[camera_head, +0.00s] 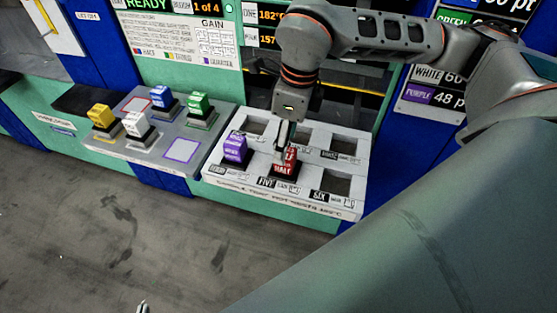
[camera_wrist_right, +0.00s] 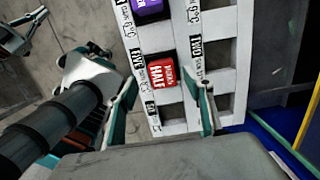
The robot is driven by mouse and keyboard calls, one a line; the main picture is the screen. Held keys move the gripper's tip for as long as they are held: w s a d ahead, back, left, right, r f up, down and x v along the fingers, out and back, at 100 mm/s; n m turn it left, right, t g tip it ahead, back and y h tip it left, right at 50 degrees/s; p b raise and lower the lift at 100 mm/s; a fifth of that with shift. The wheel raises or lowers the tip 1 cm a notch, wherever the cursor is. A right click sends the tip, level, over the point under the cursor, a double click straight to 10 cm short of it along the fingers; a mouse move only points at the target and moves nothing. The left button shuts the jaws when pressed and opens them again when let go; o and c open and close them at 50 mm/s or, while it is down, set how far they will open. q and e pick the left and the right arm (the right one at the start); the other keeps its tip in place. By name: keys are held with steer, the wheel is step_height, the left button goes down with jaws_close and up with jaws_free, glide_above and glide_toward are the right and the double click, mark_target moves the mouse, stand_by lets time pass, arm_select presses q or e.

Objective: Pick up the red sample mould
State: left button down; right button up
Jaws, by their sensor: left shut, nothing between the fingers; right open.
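The red sample mould (camera_head: 285,162), labelled HALF, stands in a front pocket of the white rack (camera_head: 340,210). In the right wrist view the red mould (camera_wrist_right: 163,72) shows ahead of and between my right fingertips. My right gripper (camera_wrist_right: 165,90) is open, with a finger to each side and gaps to the mould. Only the tip of my left gripper (camera_head: 142,308) shows at the bottom edge of the head view, shut and empty, far from the rack.
A purple mould (camera_head: 235,148) stands left of the red one in the same rack. Other rack pockets look empty. A grey tray (camera_head: 150,168) at left holds yellow (camera_head: 102,115), white (camera_head: 137,123), blue (camera_head: 162,96) and green (camera_head: 200,102) moulds. The floor in front is clear.

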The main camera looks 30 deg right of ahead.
mark_target(287, 158)
steer(key=shift+s+f, duration=0.3)
steer(key=shift+f, duration=0.5)
steer(key=f, duration=0.4)
steer(key=shift+w+d+f+p, duration=0.2)
steer(key=shift+w+p, duration=0.1)
steer(key=shift+w+f, duration=0.15)
steer(key=shift+f, duration=0.25)
jaws_close()
